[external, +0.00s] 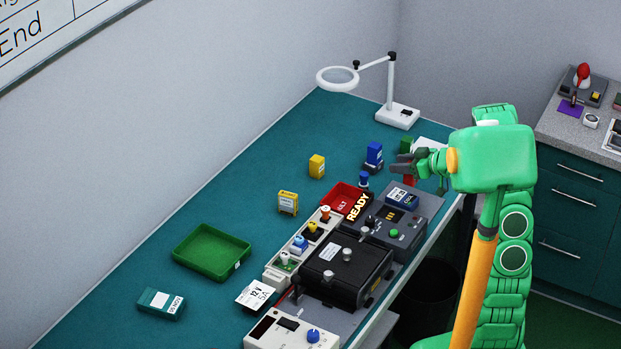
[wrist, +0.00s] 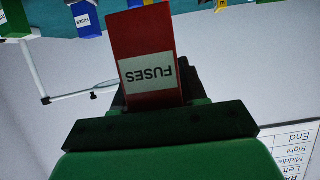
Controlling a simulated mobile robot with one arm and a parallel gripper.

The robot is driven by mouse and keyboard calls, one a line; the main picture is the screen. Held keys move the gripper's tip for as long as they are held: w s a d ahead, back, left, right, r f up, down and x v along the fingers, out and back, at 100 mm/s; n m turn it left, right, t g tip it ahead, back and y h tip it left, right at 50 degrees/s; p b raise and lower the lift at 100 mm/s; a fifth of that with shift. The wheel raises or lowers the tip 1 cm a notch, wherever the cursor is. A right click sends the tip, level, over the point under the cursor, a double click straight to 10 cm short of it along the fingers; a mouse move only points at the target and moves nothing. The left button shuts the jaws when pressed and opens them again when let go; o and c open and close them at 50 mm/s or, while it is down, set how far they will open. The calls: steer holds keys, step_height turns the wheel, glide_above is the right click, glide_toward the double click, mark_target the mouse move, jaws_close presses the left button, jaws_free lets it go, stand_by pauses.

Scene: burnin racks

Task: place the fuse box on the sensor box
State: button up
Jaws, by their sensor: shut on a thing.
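My gripper (external: 411,164) is shut on the red fuse box (external: 408,181), above the bench's right part beside the blue box. In the wrist view the fuse box (wrist: 147,45) stands out from the jaws, its white FUSES label upside down. I cannot tell for sure which box is the sensor box, as most labels are too small. Candidates are a blue box (external: 374,153) standing on a dark base, a yellow box (external: 317,166), a yellow box with a white label (external: 288,203), a green box (external: 406,145) behind my gripper, and a flat teal box (external: 161,303).
A black case (external: 346,268) and a white strip with small parts stand in front. A green tray (external: 211,252) is empty. A magnifier lamp (external: 391,88) stands at the back.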

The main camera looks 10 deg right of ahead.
steer(key=shift+w+a+f, duration=0.1)
steer(key=shift+w+f, duration=1)
steer(key=shift+f, duration=0.3)
steer(key=shift+w+a+f, duration=0.1)
steer(key=shift+w+f, duration=1)
steer(key=shift+f, duration=1.8)
steer(key=shift+f, duration=0.15)
steer(key=o, duration=1)
steer(key=shift+o, duration=0.2)
steer(key=shift+d+r, duration=0.1)
steer(key=shift+r, duration=0.1)
steer(key=v, duration=1.1)
steer(key=shift+s+d+r, duration=0.2)
steer(key=shift+s+d, duration=0.05)
steer(key=shift+s, duration=0.05)
